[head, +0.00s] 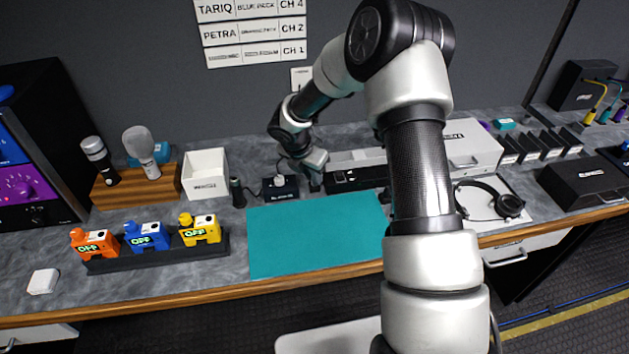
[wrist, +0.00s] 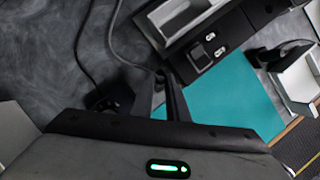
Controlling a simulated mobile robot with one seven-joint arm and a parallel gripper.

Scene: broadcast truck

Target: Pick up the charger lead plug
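My gripper (head: 315,184) points down behind the teal mat's back edge, just right of a small black box with a pale top (head: 280,188). In the wrist view its two dark fingers (wrist: 162,76) stand close together. A dark lead (wrist: 120,48) curves down from the top and ends between the fingertips. The small dark charger lead plug (wrist: 160,78) appears to sit there with the fingers shut on it, mostly hidden by them.
The teal mat (head: 315,235) is clear. A rack with orange, blue and yellow "OFF" units (head: 145,240) stands to its left. A white bin (head: 205,178) and a wooden microphone stand (head: 140,187) are at the back left. Headphones (head: 490,200) lie at the right.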

